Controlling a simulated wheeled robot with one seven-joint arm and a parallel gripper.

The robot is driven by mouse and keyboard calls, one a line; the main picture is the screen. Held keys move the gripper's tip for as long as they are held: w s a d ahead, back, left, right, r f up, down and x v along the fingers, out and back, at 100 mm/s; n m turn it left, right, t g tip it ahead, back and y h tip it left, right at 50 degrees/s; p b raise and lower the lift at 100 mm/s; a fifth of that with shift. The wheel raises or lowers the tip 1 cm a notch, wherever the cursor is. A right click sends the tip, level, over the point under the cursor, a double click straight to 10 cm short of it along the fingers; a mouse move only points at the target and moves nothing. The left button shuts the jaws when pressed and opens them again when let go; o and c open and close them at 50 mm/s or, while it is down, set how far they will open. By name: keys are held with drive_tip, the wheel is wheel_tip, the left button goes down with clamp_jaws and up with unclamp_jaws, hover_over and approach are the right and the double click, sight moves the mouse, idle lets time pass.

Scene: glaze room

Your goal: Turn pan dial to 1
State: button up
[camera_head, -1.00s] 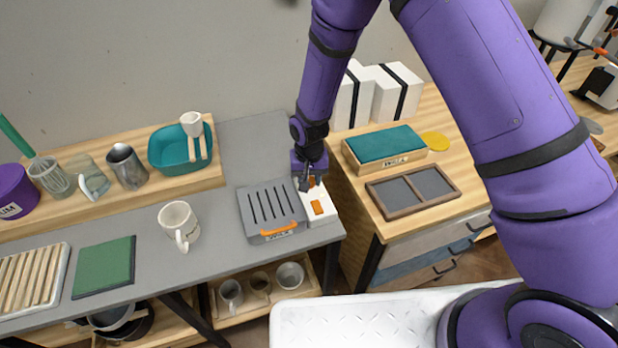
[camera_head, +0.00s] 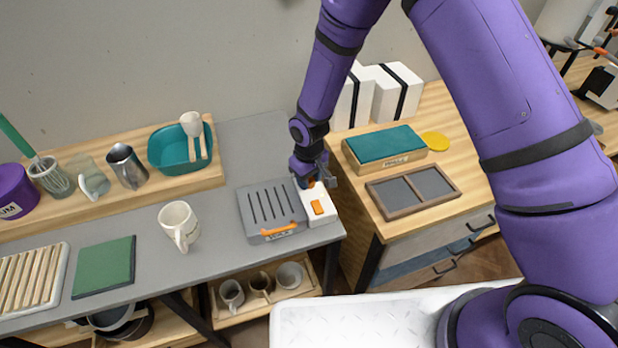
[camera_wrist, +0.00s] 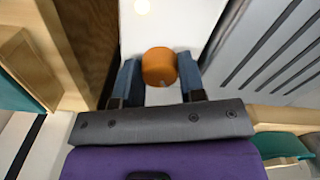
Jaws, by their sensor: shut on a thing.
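A white control box (camera_head: 331,217) stands at the right end of the grey bench, beside a grey slotted unit (camera_head: 255,217) with an orange handle. My gripper (camera_head: 311,181) is down over the back of the box and mostly hides the dial in the head view. In the wrist view the orange dial (camera_wrist: 159,66) sits between my two fingers, and my gripper (camera_wrist: 160,76) is shut on it. No number marks are readable.
A white mug (camera_head: 178,224) and a green mat (camera_head: 104,266) are on the bench to the left. A teal-topped box (camera_head: 385,147) and a dark two-panel frame (camera_head: 413,191) lie on the wooden cabinet to the right, across a gap.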

drive_tip(key=n, duration=0.4)
drive_tip(key=shift+n, duration=0.3)
idle(0.5)
drive_tip(key=o, duration=0.6)
drive_tip(key=shift+o, duration=0.2)
drive_tip(key=shift+r, duration=0.1)
wheel_tip(320, 180, up, 11)
drive_tip(key=shift+f, duration=0.2)
